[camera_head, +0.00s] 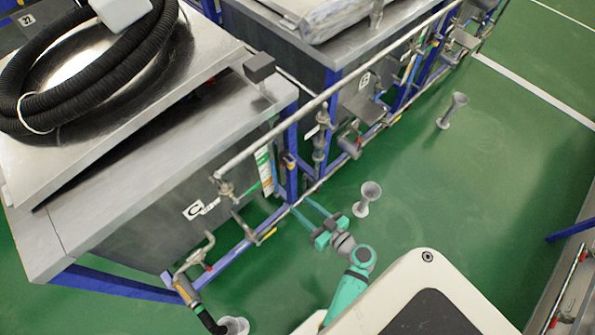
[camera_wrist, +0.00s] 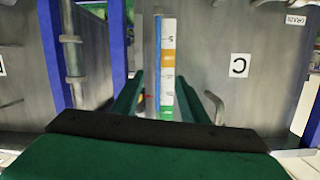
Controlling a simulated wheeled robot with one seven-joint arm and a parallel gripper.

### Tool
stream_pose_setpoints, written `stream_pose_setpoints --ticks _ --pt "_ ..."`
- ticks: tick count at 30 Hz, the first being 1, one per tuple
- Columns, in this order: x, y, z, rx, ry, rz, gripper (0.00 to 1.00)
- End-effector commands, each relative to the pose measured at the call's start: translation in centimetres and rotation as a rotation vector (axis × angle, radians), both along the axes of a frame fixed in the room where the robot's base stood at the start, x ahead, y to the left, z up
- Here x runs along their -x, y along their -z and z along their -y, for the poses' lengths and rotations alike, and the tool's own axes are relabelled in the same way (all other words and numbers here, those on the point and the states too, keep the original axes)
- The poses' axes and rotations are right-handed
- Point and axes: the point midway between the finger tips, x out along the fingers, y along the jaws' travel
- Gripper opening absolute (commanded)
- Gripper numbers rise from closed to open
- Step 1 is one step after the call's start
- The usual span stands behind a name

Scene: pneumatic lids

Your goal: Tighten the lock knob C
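The tank marked C (camera_head: 140,215) stands at the left in the head view, with its white C label (camera_head: 197,209) on the front. The label also shows, turned over, in the wrist view (camera_wrist: 240,66). My gripper (camera_head: 299,203) is in front of the blue frame, right of that label, its two fingers apart and nothing held. In the wrist view the fingers (camera_wrist: 160,78) frame a coloured gauge strip (camera_wrist: 168,60) at some distance. A bent grey handle (camera_wrist: 215,106) shows just right of the fingers. I cannot tell which part is lock knob C.
A long grey pipe (camera_head: 330,92) and a blue rail (camera_head: 240,250) run along the tank fronts. A pipe with a valve (camera_head: 188,262) stands at the tank's lower front. Funnel-shaped drains (camera_head: 367,197) rise from the green floor. Open floor lies to the right.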

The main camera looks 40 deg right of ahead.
Motion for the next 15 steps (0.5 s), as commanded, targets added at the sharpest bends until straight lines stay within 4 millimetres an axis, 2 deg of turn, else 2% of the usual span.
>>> stream_pose_setpoints --ticks 1,3,6,11,15 --pt "0.0 -1.4 2.0 0.025 -0.002 0.055 0.4" --pt "0.3 -3.1 3.7 0.06 -0.011 0.121 0.4" --pt "0.7 -4.8 5.3 0.099 -0.02 0.185 0.4" --pt "0.5 -5.8 6.0 0.123 -0.027 0.223 0.4" --pt "-1.1 -5.8 5.9 0.123 -0.029 0.224 0.4"
